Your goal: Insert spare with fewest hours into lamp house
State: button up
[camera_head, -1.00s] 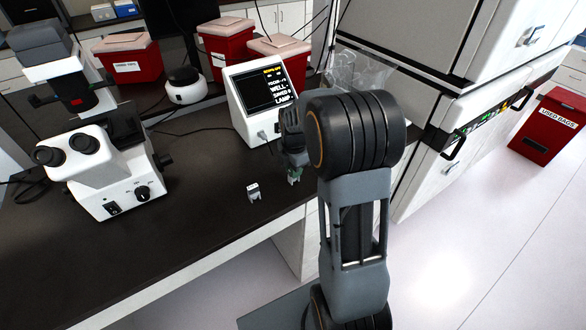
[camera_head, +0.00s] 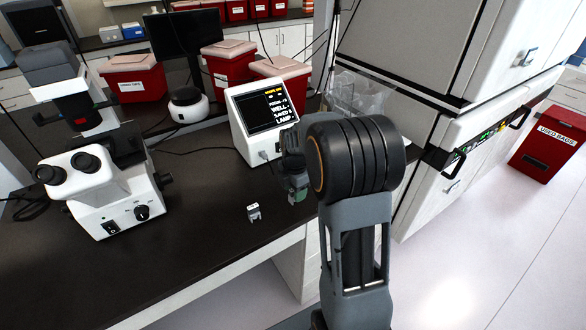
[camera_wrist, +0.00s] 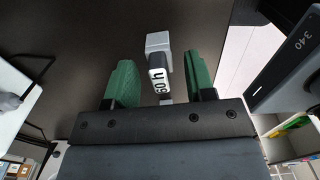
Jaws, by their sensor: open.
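A small white spare with a grey lower part (camera_head: 254,212) stands on the dark bench, left of my gripper (camera_head: 293,196) in the head view. My gripper is partly hidden behind my arm there. In the wrist view my gripper (camera_wrist: 160,85) has its two green fingers apart. A white spare marked "60 h" (camera_wrist: 158,77) shows between and beyond them, and neither finger is seen touching it. I cannot tell whether both views show the same spare. The lamp house cannot be made out.
A white display unit (camera_head: 240,131) stands behind my gripper, its lower lines reading "WELL" and "LAMP". A microscope (camera_head: 118,195) is at left. Red bins (camera_head: 135,80) line the back. A dark block marked "340" (camera_wrist: 295,50) is at the wrist view's right; its identity is unclear.

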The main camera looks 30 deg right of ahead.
notch_tip(320, 180, up, 13)
jog(key=s+a+f+m+t, duration=0.1)
jog(key=s+a+m+t, duration=0.1)
jog(key=s+a+m, duration=0.3)
jog(key=s+a+f+m+t, duration=0.2)
jog(key=s+a+m, duration=0.2)
jog(key=s+m, duration=0.7)
jog(key=m+b, duration=0.1)
jog(key=m, duration=0.2)
jog(key=shift+a+f+m, duration=0.15)
jog(key=shift+a+m, duration=0.25)
jog(key=shift+c, duration=0.7)
